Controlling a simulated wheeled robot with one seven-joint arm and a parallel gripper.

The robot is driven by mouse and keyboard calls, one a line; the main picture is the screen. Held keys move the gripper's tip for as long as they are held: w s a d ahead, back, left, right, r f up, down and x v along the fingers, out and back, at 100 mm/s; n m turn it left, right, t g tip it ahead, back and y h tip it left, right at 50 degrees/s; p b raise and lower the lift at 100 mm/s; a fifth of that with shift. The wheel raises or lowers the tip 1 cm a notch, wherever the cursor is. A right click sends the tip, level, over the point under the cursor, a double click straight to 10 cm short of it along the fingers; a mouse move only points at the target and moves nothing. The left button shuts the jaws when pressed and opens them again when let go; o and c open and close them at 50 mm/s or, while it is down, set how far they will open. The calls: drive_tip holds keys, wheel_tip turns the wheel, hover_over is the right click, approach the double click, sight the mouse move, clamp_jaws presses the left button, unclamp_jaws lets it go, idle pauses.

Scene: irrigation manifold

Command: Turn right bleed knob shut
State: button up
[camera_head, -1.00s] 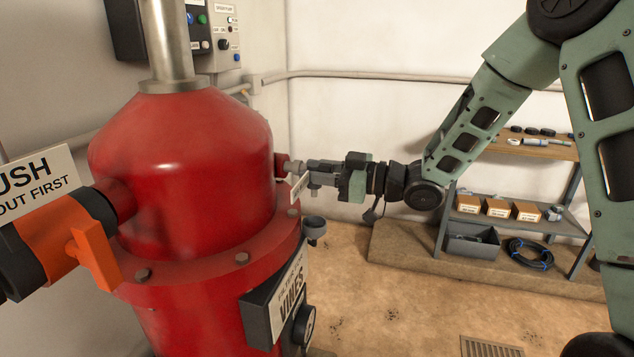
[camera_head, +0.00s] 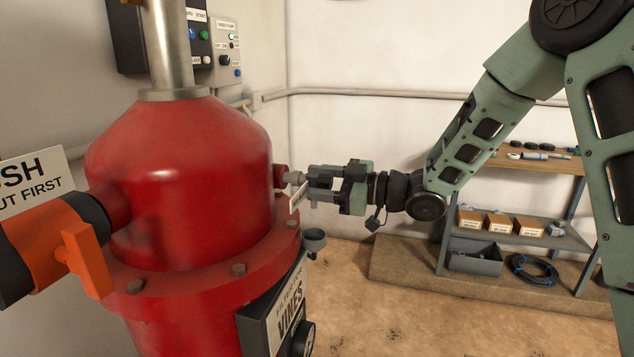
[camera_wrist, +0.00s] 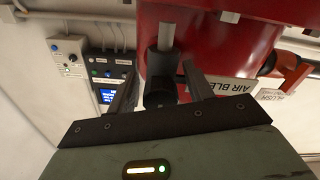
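The right bleed knob (camera_head: 295,177) is a small grey fitting on a stub at the right side of the red tank (camera_head: 190,160). In the wrist view the knob (camera_wrist: 162,62) is a dark cylinder below a grey stem, lying between my two fingers. My gripper (camera_head: 314,182) points left at the knob from the right. Its fingers (camera_wrist: 160,88) are spread, with gaps on both sides of the knob. A white plate reading "AIR BLE…" (camera_wrist: 232,94) hangs beside it, partly hidden by a finger.
A small grey cup (camera_head: 314,240) sits below the knob by the tank flange. An orange valve handle (camera_head: 85,255) is at the left. Control boxes (camera_head: 226,50) hang on the back wall. A shelf (camera_head: 520,225) stands at the right, with open floor before it.

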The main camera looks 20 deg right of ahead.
drive_tip(key=b+v, duration=0.1)
drive_tip(key=v, duration=1.6)
drive_tip(key=shift+s+d, duration=0.15)
drive_tip(key=w+a+f+m+g+h+p, duration=0.1)
drive_tip(key=w+a+m+h, duration=0.1)
drive_tip(key=a+h, duration=0.35)
drive_tip(key=w+a+f+m+h+p, duration=0.1)
drive_tip(key=a+f+m+h+p, duration=0.2)
drive_tip(key=a, duration=0.4)
drive_tip(key=s+a+g+h, duration=0.1)
drive_tip(key=s+a+g, duration=0.1)
drive_tip(key=s, duration=0.6)
drive_tip(key=s+a+m+g+h, duration=0.1)
drive_tip(key=s+a+g+h, duration=0.1)
drive_tip(key=s, duration=0.7)
drive_tip(key=s+a+m+g+h+p, duration=0.1)
drive_tip(key=s+a+g+h, duration=0.1)
drive_tip(key=s+g, duration=0.3)
drive_tip(key=s+a, duration=0.1)
drive_tip(key=s, duration=0.3)
drive_tip(key=shift+s+a+f+g, duration=0.2)
drive_tip(key=shift+s+f+g, duration=0.05)
drive_tip(key=shift+f+g, duration=0.1)
drive_tip(key=shift+h, duration=0.25)
